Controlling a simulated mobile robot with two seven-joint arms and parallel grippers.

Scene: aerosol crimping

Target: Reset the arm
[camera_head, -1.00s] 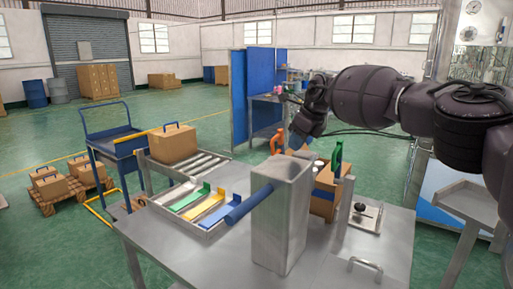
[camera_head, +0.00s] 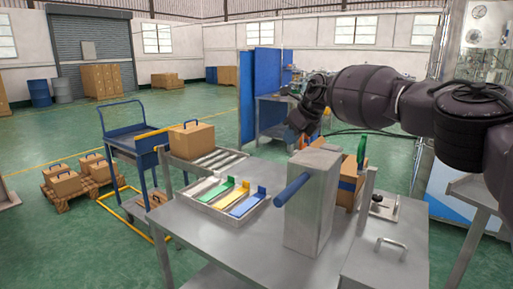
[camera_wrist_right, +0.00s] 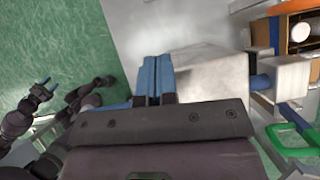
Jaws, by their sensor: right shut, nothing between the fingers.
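My right arm comes in from the right in the head view, dark and bent. Its gripper (camera_head: 298,139) hangs at the wrist's lower end, behind the metal column of the table and partly hidden. In the right wrist view the two blue fingers (camera_wrist_right: 155,80) lie together, shut and empty, in front of a pale grey block (camera_wrist_right: 207,78). Dark arm parts show at the left of that view, with a small blue-tipped gripper (camera_wrist_right: 42,88), which seems to be my left one. It is too small to tell its opening.
The steel table (camera_head: 215,248) carries a grey column (camera_head: 312,200) with a blue handle (camera_head: 291,190), a tray (camera_head: 196,203) of coloured strips, and a cardboard box (camera_head: 346,190) near a green handle (camera_head: 361,150). A blue cart (camera_head: 140,150) stands left. Green floor (camera_head: 60,240) is clear at front left.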

